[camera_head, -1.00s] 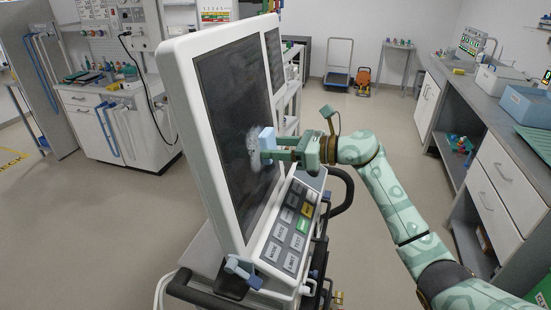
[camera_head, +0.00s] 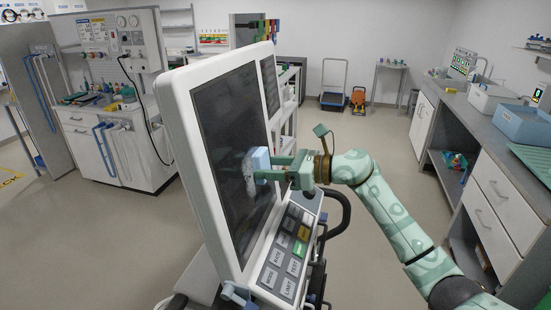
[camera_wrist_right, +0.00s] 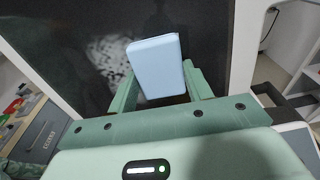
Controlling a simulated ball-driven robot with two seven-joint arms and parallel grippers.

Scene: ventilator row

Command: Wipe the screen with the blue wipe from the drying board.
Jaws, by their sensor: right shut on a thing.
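The screen (camera_head: 228,125) is a dark panel in a white upright frame, seen at a slant. A pale speckled smudge (camera_head: 249,178) lies on its lower right part; the smudge also shows in the right wrist view (camera_wrist_right: 104,58), left of the wipe. My right gripper (camera_head: 275,168) is shut on the light blue wipe (camera_head: 261,160), a thick pad. The wipe is at the screen beside the smudge and hides part of it in the head view; whether it touches the glass I cannot tell. The wrist view shows the wipe (camera_wrist_right: 156,62) between both fingers. My left gripper is not seen.
A button panel (camera_head: 290,248) slopes out below the screen, under my right gripper. A black handle (camera_head: 342,215) curves out beside it. A grey bench (camera_head: 495,140) with a blue bin (camera_head: 522,125) runs along the right. Open floor lies between.

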